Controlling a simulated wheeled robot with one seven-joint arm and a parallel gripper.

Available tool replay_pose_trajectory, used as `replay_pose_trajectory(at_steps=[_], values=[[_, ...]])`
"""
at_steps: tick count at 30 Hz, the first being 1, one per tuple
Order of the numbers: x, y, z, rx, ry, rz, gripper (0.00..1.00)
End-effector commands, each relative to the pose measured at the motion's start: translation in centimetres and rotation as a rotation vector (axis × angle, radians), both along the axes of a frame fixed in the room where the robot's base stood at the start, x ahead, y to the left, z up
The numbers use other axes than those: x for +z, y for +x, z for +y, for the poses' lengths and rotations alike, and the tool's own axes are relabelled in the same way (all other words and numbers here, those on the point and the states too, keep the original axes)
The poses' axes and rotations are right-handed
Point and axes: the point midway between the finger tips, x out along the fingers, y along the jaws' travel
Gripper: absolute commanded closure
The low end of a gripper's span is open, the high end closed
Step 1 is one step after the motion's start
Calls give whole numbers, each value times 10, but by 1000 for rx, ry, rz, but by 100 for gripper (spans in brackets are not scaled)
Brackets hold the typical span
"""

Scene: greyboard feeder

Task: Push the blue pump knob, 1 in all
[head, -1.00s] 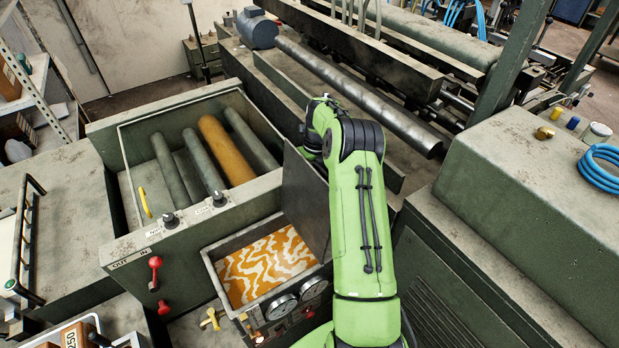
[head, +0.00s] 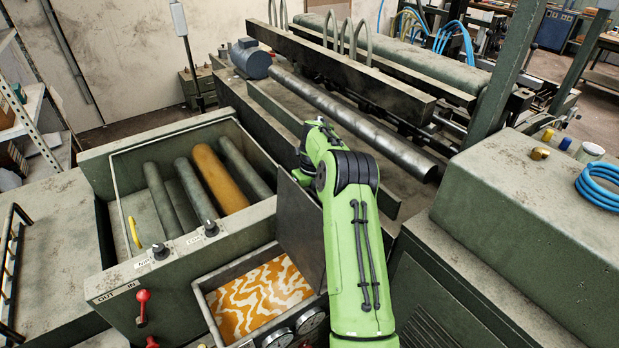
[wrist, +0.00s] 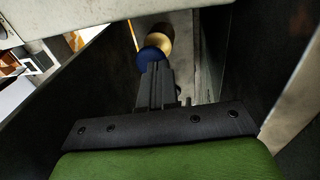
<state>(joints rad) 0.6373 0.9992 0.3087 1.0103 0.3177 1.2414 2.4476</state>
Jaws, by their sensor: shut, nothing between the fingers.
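A dark blue round knob (wrist: 151,54) shows in the wrist view, with a brass-coloured disc (wrist: 157,38) just behind it. My gripper (wrist: 154,66) is shut and empty, and its fingertips point at the blue knob and overlap its lower part. I cannot tell whether they touch it. In the head view my green arm bends down behind a dark upright plate (head: 300,230), and the gripper and this knob are hidden there.
In the wrist view dark walls stand close on both sides of my gripper, with a pale edge (wrist: 75,17) above. In the head view a patterned orange-and-white tray (head: 262,296), a red-handled lever (head: 142,305) and a roller bin (head: 112,225) lie left of my arm. A green housing (head: 520,200) stands right.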

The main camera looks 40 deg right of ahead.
Motion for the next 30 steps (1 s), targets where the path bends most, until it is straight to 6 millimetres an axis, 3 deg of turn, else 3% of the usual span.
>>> replay_pose_trajectory(at_steps=[9, 13, 18, 30], values=[[83, 3, -14, 0, -7, -11, 100], [106, 3, -18, 1, -7, -12, 100], [116, 2, -20, 2, -6, -11, 100], [115, 2, -20, 1, -5, -11, 100]])
